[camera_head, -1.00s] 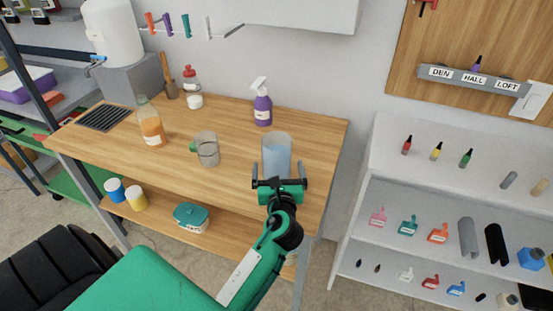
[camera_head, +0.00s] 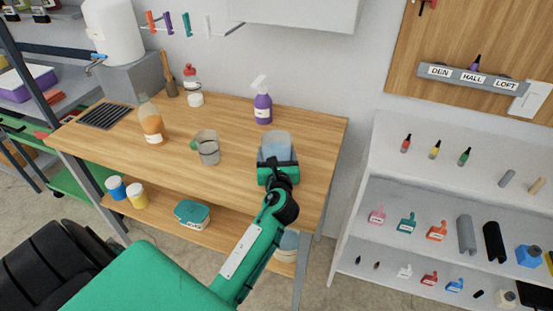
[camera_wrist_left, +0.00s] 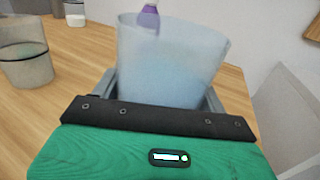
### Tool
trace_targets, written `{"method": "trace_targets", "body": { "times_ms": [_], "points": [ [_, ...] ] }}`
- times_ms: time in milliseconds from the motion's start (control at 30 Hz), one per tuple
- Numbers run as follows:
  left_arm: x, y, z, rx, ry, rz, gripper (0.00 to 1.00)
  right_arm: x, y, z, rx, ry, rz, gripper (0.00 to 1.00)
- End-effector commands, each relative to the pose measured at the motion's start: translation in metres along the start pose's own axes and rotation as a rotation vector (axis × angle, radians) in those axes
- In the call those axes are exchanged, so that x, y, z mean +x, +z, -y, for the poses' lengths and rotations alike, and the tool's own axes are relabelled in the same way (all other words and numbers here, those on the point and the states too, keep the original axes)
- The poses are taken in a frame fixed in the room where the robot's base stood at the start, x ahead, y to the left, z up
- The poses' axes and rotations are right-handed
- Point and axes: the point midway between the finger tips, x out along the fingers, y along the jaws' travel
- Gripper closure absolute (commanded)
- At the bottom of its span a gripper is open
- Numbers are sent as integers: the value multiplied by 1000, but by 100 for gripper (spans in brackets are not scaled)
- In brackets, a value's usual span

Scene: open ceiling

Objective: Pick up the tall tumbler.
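The tall tumbler (camera_head: 276,145) is clear, pale blue and upright at the right end of the wooden bench. It also fills the middle of the left wrist view (camera_wrist_left: 170,60). My left gripper (camera_head: 277,160) is at the near side of the tumbler, with its fingers reaching along both sides of it. In the left wrist view the gripper (camera_wrist_left: 162,95) looks open around the tumbler's lower part; whether the fingers touch it is hard to see. The gripper's palm hides the tumbler's base. My right gripper is not in view.
A clear mug with a green handle (camera_head: 207,148) stands left of the tumbler. A purple spray bottle (camera_head: 262,108) stands behind it. An orange bottle (camera_head: 151,122) is farther left. The bench top (camera_head: 240,180) is clear near the gripper's left. A white shelf unit (camera_head: 400,185) stands to the right.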

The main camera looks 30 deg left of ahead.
Motion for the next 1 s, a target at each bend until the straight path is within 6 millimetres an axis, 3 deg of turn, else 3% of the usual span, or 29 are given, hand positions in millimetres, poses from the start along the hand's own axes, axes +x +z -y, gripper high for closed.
{"method": "trace_targets", "body": {
  "times_ms": [33, 133, 667, 1000],
  "points": [
    [0, 0, 0, 0, 0, 0, 45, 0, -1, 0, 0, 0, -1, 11],
    [0, 0, 0, 0, 0, 0, 65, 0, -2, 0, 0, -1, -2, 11],
    [0, 9, 0, -2, 0, 3, 65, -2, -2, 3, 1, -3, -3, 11],
    [0, 38, 0, -3, 0, 5, 65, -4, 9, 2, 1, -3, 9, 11]
  ]
}}
